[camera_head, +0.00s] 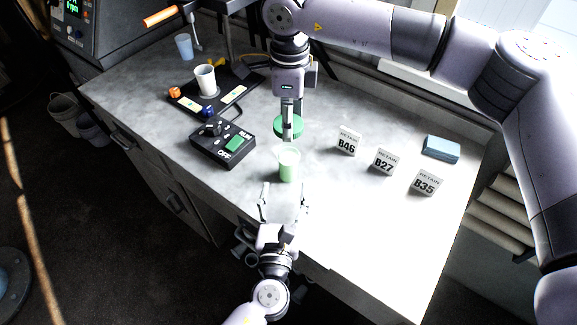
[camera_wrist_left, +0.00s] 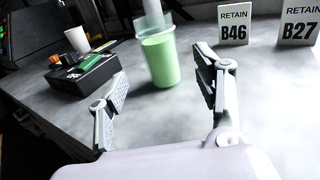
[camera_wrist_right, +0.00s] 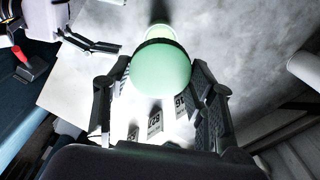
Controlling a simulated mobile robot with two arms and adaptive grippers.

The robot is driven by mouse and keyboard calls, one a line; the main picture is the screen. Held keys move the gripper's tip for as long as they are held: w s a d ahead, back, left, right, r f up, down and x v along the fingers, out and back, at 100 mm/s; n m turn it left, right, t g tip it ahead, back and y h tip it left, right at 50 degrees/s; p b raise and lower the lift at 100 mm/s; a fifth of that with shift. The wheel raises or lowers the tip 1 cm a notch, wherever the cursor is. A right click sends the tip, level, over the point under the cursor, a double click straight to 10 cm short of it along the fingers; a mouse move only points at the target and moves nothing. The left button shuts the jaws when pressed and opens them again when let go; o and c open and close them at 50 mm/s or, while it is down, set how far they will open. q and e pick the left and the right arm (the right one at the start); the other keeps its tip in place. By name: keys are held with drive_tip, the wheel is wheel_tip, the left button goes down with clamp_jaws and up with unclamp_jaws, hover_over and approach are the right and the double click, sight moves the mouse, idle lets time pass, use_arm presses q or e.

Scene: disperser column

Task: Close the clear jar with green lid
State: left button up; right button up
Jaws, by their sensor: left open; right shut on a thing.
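The clear jar (camera_head: 287,166), with green contents, stands upright on the grey bench; it also shows in the left wrist view (camera_wrist_left: 160,58). My right gripper (camera_head: 291,124) points down and is shut on the green lid (camera_head: 287,128), which appears just behind the jar in the head view. In the right wrist view the lid (camera_wrist_right: 161,68) sits between the fingers, with part of the jar beyond it. The lid is apart from the jar. My left gripper (camera_head: 284,188) is open and empty in front of the jar, its fingers pointing at it.
A black switch box (camera_head: 222,143) stands left of the jar. Behind it a black tray (camera_head: 238,97) holds a white cup (camera_head: 205,79). Retain cards B46 (camera_head: 348,141), B27 (camera_head: 384,161) and B35 (camera_head: 426,183) stand right, near a blue block (camera_head: 441,149). The bench's front right is clear.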

sight(287, 171)
use_arm(q)
drive_tip(key=w, duration=0.8)
drive_tip(key=shift+w+d, duration=0.4)
clamp_jaws()
idle(0.3)
